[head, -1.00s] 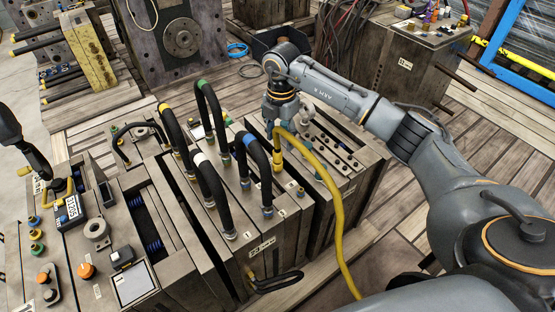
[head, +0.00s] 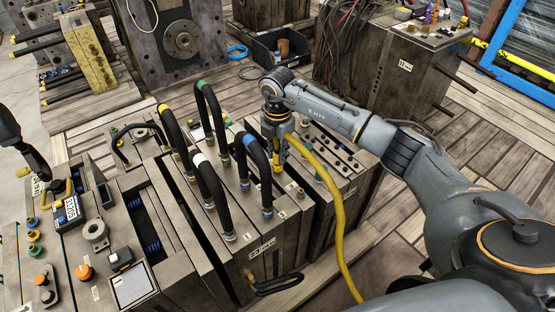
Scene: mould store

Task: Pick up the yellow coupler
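The yellow coupler (head: 278,167) stands upright on top of the mould block, with a yellow hose (head: 338,222) arching from its top and down to the right. My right gripper (head: 280,150) points down at the coupler, around or right against its upper part. Its fingers are small and partly merge with the hose and coupler, so I cannot tell whether they are open or closed on it.
Black hose loops with green (head: 203,83), white (head: 198,158) and blue (head: 249,138) marks rise close left of my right gripper. A metal plate with several holes (head: 325,140) lies to its right. A dark bin (head: 281,46) stands behind.

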